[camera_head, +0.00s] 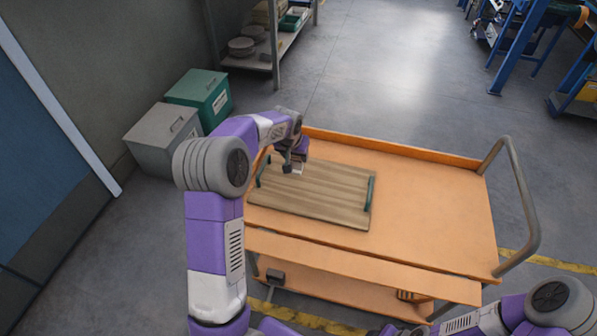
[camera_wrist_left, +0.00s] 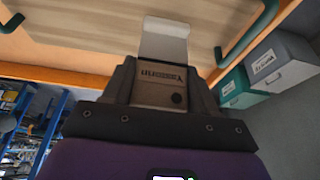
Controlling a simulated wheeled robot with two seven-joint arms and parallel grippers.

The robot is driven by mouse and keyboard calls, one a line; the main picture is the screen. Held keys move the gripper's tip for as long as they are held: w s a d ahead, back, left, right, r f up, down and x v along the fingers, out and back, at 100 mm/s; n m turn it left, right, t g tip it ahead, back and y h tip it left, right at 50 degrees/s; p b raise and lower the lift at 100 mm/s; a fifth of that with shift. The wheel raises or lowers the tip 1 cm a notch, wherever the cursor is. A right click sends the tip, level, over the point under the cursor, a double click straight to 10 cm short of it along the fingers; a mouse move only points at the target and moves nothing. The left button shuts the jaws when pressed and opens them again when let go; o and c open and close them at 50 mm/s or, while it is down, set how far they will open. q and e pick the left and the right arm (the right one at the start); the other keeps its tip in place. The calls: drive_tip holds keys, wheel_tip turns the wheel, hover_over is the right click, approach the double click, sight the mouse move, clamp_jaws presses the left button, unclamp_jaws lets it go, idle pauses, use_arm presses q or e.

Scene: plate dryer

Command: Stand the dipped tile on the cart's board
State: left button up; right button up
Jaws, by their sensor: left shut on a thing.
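My left gripper (camera_head: 290,168) is over the left part of the wooden board (camera_head: 325,205), close to its left green handle. It is shut on the tile, a thin pale grey-white piece (camera_wrist_left: 164,40) that sticks out beyond the gripper in the left wrist view. In the head view only a small pale part of the tile (camera_head: 297,169) shows beside the fingers. I cannot tell whether its lower edge touches the board. The board lies flat on the orange cart (camera_head: 435,210).
The cart has a raised back rim and a grey push handle (camera_head: 526,205) on the right. The cart top right of the board is clear. A green bin (camera_head: 201,95) and a grey bin (camera_head: 160,140) stand left of the cart. A shelf (camera_head: 270,55) stands behind.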

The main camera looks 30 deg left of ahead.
sight(294, 163)
use_arm(q)
drive_tip(key=shift+f+b, duration=0.7)
drive_tip(key=shift+f, duration=1.95)
drive_tip(key=shift+f, duration=0.2)
drive_tip(key=o, duration=1.1)
drive_tip(key=shift+r, duration=0.1)
drive_tip(key=shift+r, duration=0.25)
drive_tip(key=p+v, duration=0.2)
drive_tip(key=v, duration=0.9)
drive_tip(key=shift+s+r+p, duration=0.3)
drive_tip(key=shift+p, duration=0.1)
